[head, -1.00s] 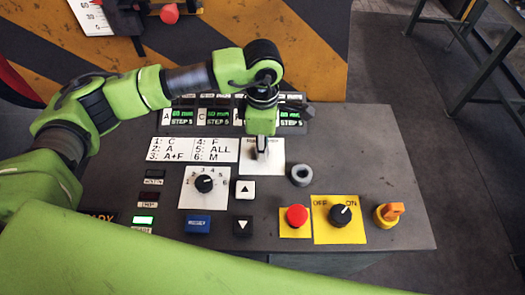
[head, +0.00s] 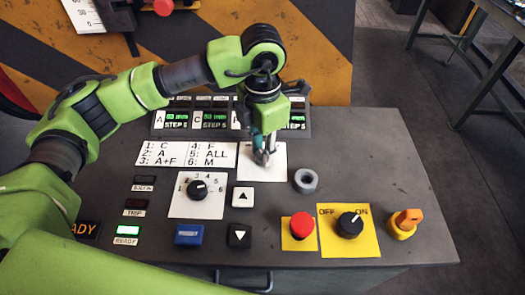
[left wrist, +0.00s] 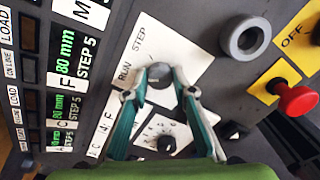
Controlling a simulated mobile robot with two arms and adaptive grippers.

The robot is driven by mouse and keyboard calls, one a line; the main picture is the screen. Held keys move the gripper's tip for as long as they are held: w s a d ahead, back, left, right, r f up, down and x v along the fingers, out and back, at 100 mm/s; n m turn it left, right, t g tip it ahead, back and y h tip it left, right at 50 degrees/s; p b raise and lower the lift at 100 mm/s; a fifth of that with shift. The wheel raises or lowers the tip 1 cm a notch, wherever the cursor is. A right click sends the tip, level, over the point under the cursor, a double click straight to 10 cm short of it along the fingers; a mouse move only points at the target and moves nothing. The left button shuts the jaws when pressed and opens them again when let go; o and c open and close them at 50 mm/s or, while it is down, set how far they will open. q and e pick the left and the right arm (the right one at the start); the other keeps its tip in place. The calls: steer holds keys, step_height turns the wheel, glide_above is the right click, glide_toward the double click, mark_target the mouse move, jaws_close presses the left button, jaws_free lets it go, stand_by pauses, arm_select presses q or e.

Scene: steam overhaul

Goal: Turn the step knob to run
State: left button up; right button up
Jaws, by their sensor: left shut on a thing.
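The step knob (left wrist: 160,78) is a small dark round knob on a white plate (left wrist: 185,60) marked RUN and STEP in the left wrist view. My left gripper (left wrist: 160,72) has its teal fingers on either side of the knob, shut on it. In the head view the left gripper (head: 263,155) points down onto the same white plate (head: 272,174), and its fingers hide the knob. Which label the knob points to cannot be told. My right gripper is not in view.
Near the plate are a grey ring (head: 306,181), a numbered selector (head: 197,190), up (head: 243,197) and down (head: 239,235) buttons, a red button (head: 301,225), an OFF/ON switch (head: 350,225) and an orange switch (head: 405,222). Displays (head: 214,120) behind read STEP 5.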

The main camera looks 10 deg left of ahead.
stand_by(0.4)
arm_select(q)
steer(key=o, duration=1.1)
steer(key=shift+r, duration=0.1)
step_height(320, 180, up, 12)
